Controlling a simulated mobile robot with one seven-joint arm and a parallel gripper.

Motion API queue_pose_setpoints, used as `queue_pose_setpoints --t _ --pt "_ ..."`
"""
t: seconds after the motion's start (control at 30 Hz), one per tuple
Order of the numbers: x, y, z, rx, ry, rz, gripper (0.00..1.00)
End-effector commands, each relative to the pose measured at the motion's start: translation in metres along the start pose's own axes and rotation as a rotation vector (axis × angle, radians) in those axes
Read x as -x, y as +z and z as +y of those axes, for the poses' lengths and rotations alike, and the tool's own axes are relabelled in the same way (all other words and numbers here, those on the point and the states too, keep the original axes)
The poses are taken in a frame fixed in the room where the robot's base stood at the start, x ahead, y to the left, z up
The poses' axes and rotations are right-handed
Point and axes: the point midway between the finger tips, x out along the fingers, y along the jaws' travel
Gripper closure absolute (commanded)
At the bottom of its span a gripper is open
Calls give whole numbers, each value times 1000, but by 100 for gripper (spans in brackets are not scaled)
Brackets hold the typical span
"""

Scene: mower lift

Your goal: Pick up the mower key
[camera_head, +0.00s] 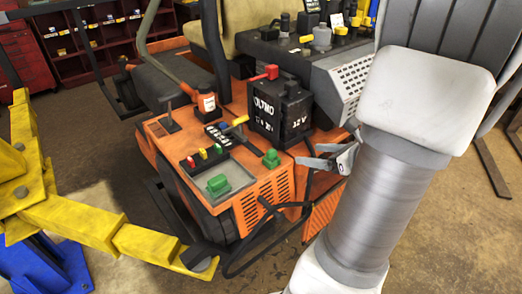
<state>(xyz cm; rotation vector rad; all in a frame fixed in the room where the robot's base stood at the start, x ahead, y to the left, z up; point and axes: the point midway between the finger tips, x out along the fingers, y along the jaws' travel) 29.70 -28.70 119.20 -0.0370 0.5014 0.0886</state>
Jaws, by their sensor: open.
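I cannot make out the mower key for certain. The orange mower (262,190) stands in the middle, with small coloured parts on its top panel. A green block (218,184) sits in the grey recess, and another green piece (271,158) is near the panel's right edge. A yellow-handled piece (236,122) lies by a dark labelled strip. My gripper (308,155) shows partly at the left of my arm, pointing left beside the mower's right side. It is open, and I see nothing between its fingers. My arm hides part of it.
A black battery (283,115) with a red clamp stands behind the panel. The yellow lift arm (75,217) spans the lower left, and a black cable hangs at the mower's front. Red shelving stands at the back left.

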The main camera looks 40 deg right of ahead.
Motion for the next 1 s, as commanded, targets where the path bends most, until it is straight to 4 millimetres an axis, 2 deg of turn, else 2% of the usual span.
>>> queue_pose_setpoints --t 0.17,0.4,0.6,0.87,1.0 --pt "-19 -2 -1 -26 -4 -4 22" --pt "-72 -2 0 -23 -2 -3 22" --pt "-108 -2 -1 -22 -4 -3 22" --pt "-125 -2 0 -21 -6 -3 22" --pt "-143 -3 5 -22 -3 -3 22"
